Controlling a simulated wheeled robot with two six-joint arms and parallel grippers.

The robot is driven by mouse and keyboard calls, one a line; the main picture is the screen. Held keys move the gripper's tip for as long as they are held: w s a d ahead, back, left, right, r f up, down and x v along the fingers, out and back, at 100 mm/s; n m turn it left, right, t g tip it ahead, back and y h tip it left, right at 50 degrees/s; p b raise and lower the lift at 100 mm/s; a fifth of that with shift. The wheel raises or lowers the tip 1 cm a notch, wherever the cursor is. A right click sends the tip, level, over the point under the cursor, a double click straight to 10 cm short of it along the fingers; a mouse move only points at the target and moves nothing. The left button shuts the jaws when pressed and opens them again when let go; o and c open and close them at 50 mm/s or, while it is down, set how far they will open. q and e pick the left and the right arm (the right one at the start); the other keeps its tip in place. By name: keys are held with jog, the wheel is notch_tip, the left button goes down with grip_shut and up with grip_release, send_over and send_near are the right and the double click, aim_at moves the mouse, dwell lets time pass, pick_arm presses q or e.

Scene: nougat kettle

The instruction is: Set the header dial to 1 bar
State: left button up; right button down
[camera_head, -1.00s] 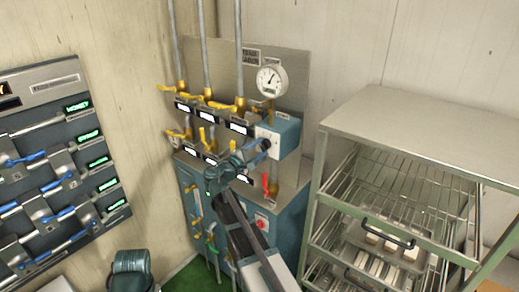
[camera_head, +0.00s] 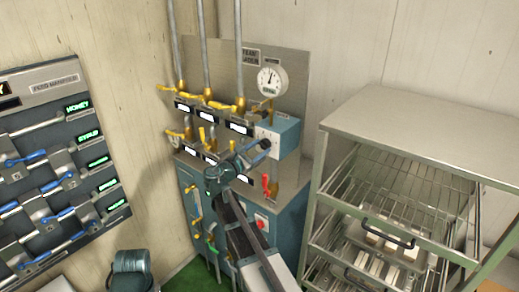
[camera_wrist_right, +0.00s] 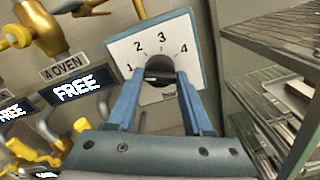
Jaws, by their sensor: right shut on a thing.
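The header dial is a black knob (camera_wrist_right: 160,68) on a white plate (camera_wrist_right: 181,28) marked 1, 2, 3 and 4, with lettering below that the knob partly hides. My right gripper (camera_wrist_right: 158,82) is shut on the knob, one blue finger on each side. A pale mark shows on the knob's lower left, but I cannot tell its exact setting. In the head view the right gripper (camera_head: 262,147) reaches the front of the blue dial box (camera_head: 286,136). A round white gauge (camera_head: 271,80) with a dark needle sits above the box.
Yellow valves (camera_head: 207,95) and lit labels (camera_head: 239,128) crowd the panel left of the dial; a FREE label (camera_wrist_right: 77,88) is close by. A red handle (camera_head: 267,184) is below. A steel rack (camera_head: 420,130) with trays stands right. A lever panel (camera_head: 50,150) is far left.

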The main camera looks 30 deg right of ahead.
jog(key=shift+f+n, duration=0.1)
jog(key=shift+n, duration=0.2)
dwell(0.4)
jog(key=shift+c, duration=1.6)
grip_release()
jog(key=shift+a, duration=0.1)
jog(key=v, duration=1.3)
jog(key=shift+s+a, duration=0.15)
jog(key=shift+a, duration=0.15)
